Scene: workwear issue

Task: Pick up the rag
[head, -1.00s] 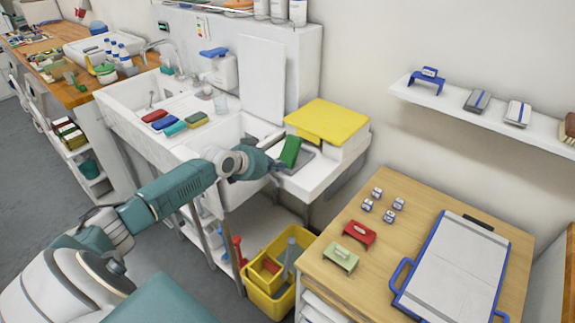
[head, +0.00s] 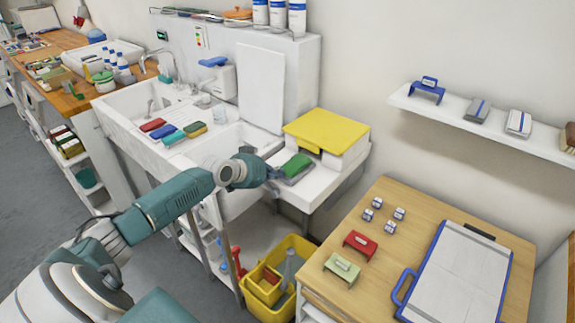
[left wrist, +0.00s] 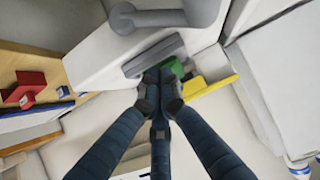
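A green rag (head: 297,165) is at a dark grey flat piece (head: 296,178) on the white ledge right of the sink. It looks nearly level; whether it rests on that piece is unclear. My left gripper (head: 276,173) reaches the rag's left edge. In the left wrist view the fingers (left wrist: 160,80) are close together, with part of the green rag (left wrist: 176,68) showing beyond them. The fingers appear shut on its edge, though they hide the contact. My right gripper is out of view.
Several folded coloured cloths (head: 173,137) lie between the basins. A yellow-topped white box (head: 327,130) stands just behind the rag. A yellow bucket (head: 270,290) is on the floor below. A wooden table (head: 400,205) with a blue-edged board (head: 455,275) is at right.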

